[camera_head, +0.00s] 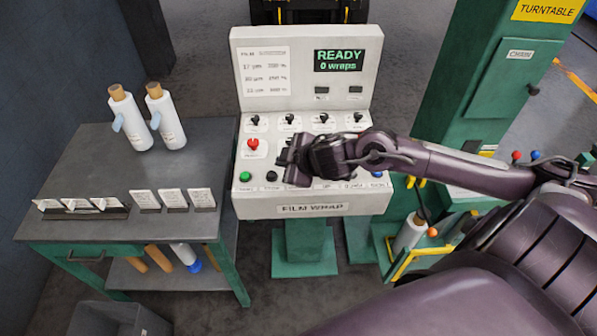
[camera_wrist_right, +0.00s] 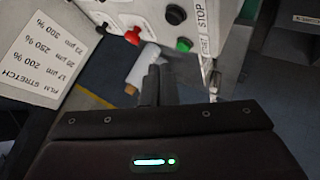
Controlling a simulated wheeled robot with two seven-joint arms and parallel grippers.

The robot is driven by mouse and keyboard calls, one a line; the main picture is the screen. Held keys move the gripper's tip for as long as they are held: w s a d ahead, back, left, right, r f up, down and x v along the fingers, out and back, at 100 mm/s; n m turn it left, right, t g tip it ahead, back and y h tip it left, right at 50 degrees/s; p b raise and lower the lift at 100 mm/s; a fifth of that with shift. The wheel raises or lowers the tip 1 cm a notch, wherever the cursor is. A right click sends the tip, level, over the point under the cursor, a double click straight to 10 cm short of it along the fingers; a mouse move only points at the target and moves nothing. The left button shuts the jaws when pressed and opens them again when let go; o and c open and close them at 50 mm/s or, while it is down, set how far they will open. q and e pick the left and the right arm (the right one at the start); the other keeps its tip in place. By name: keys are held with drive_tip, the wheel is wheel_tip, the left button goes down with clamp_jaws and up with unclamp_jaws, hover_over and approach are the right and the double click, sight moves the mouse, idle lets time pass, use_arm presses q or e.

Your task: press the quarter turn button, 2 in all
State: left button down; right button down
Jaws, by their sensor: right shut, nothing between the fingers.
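The film wrap panel (camera_head: 290,208) stands in front of me. Its lower row shows a green button (camera_head: 245,176), a black button (camera_head: 271,176) and a blue button (camera_head: 377,173) at the right end. My right arm covers the middle of that row, and I cannot read which button is the quarter turn one. My right gripper (camera_head: 284,160) is over the panel's left half, right of the red knob (camera_head: 253,146), shut and empty. In the right wrist view its closed fingers (camera_wrist_right: 154,85) show near the green button (camera_wrist_right: 184,45) and black button (camera_wrist_right: 175,14); contact cannot be told. My left gripper is out of view.
The display (camera_head: 338,60) reads READY, 0 wraps. Several black selector knobs line the upper row. The green turntable column (camera_head: 470,75) is at right.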

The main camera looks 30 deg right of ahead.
drive_tip(key=w+d+r, duration=0.1)
drive_tip(key=d+r, duration=0.1)
drive_tip(key=d, duration=0.4)
drive_tip(key=shift+r+n+g, duration=0.2)
drive_tip(key=shift+n+g, duration=0.1)
drive_tip(key=shift+w+f, duration=0.1)
drive_tip(key=shift+w, duration=0.05)
wheel_tip(320, 180, down, 8)
drive_tip(key=b, duration=0.8)
drive_tip(key=shift+f, duration=0.35)
drive_tip(key=shift+f+b, duration=0.1)
drive_tip(key=shift+b, duration=0.2)
idle(0.9)
drive_tip(key=shift+f, duration=0.3)
